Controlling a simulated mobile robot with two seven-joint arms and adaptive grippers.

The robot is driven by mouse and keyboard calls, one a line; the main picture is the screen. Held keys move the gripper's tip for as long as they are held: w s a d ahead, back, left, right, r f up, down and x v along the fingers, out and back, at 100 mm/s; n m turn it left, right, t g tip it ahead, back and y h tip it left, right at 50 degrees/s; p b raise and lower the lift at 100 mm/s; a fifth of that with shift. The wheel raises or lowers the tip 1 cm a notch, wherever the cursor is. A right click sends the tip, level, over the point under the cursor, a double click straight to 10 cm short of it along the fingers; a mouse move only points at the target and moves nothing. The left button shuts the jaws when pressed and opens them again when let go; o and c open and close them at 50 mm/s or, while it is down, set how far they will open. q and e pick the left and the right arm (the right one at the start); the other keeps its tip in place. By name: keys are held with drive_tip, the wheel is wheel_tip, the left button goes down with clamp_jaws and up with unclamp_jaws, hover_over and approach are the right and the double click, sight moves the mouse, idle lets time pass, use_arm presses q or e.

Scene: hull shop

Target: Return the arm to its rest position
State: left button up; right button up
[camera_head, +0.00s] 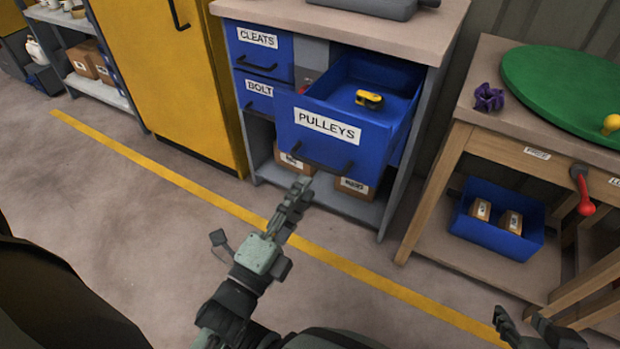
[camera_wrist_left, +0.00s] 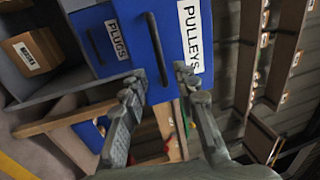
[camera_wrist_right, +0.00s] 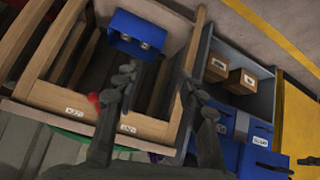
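My left gripper (camera_head: 298,188) is in front of the open blue PULLEYS drawer (camera_head: 322,130), just below its dark handle (camera_head: 318,161) in the head view. In the left wrist view its two fingers (camera_wrist_left: 158,78) are apart with nothing between them; the PULLEYS handle (camera_wrist_left: 157,48) shows beyond the tips. A yellow object (camera_head: 369,99) lies inside the pulled-out drawer. My right gripper (camera_head: 520,326) is at the bottom right of the head view, in front of the wooden bench. In the right wrist view its fingers (camera_wrist_right: 157,82) are apart and empty.
The wooden bench (camera_head: 474,112) at right holds a green disc (camera_head: 570,85) and a purple item (camera_head: 488,98). A blue bin (camera_head: 462,228) with boxes sits on its lower shelf. A yellow cabinet (camera_head: 165,70) stands left. The floor (camera_head: 120,220) at left is clear.

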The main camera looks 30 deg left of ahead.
use_arm(q)
drive_tip(key=shift+s, duration=0.2)
idle(0.4)
drive_tip(key=w+a+f+n+g+y+p, duration=0.15)
drive_tip(key=a+f+n+g+p, duration=0.3)
drive_tip(key=f+n+g, duration=0.5)
drive_tip(key=s+a+f+n+g+p, duration=0.2)
drive_tip(key=s+f+n+g, duration=0.5)
drive_tip(key=s+f, duration=0.2)
drive_tip(key=shift+s+g+y, duration=0.35)
drive_tip(key=shift+s, duration=0.5)
use_arm(e)
drive_tip(key=s+d+f+g+h, duration=0.1)
drive_tip(key=s+d+f+g, duration=0.2)
drive_tip(key=f, duration=0.3)
drive_tip(key=s+d+f+m+g, duration=0.1)
drive_tip(key=s+d+f+g, duration=0.2)
drive_tip(key=f, duration=0.4)
drive_tip(key=shift+s+d+f+h, duration=0.3)
drive_tip(key=shift+s+d+h, duration=0.1)
drive_tip(key=shift+d, duration=0.05)
use_arm(q)
drive_tip(key=shift+a+f, duration=0.1)
